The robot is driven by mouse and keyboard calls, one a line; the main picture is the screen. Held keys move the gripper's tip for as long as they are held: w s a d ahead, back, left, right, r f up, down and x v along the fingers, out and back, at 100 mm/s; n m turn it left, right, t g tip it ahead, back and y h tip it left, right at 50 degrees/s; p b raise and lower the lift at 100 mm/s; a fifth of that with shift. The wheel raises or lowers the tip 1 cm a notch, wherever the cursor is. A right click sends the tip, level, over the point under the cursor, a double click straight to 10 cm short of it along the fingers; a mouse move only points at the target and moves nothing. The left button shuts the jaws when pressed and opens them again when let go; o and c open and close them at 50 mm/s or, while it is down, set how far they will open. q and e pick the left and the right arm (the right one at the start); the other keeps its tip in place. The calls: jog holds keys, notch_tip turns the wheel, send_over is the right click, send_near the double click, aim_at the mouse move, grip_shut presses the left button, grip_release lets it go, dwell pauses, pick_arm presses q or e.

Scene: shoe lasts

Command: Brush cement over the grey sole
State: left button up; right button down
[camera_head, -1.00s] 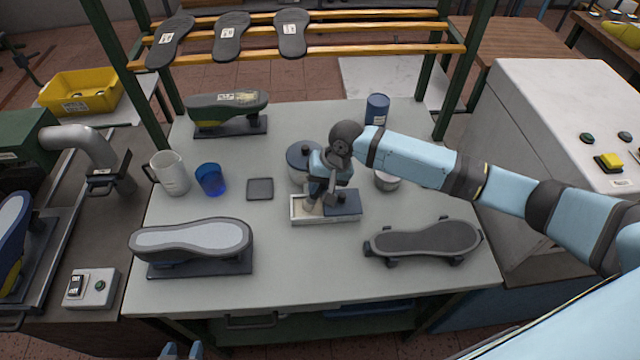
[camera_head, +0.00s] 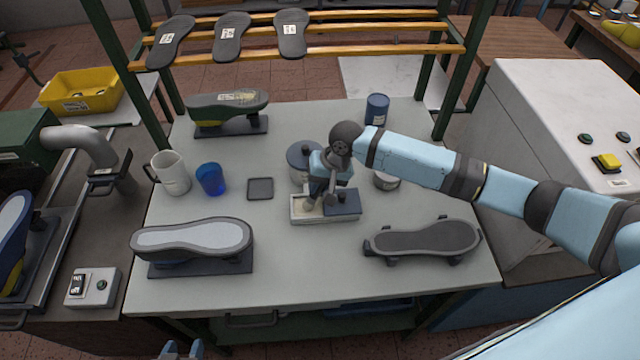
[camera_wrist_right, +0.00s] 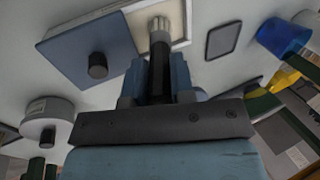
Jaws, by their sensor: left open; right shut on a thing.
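A pale grey sole (camera_head: 192,238) lies face up on a shoe last on a dark stand at the front left of the table. In the right wrist view the bristle tip shows against the tray's open part. How deep it sits cannot be told. My left gripper (camera_head: 182,351) is open and empty at the bottom edge.
Behind the tray are a lidded pot (camera_head: 300,155) and a round tin (camera_head: 387,180). A white mug (camera_head: 171,173), blue cup (camera_head: 210,179) and dark square pad (camera_head: 260,189) stand to the left. Another last (camera_head: 228,113) is at the back. The front middle is clear.

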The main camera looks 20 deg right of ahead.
jog(key=shift+s+f, duration=0.1)
dwell(0.3)
notch_tip(320, 180, up, 3)
jog(key=p, duration=0.3)
jog(key=shift+f, duration=0.15)
jog(key=shift+r+p, duration=1)
jog(key=shift+r, duration=1.2)
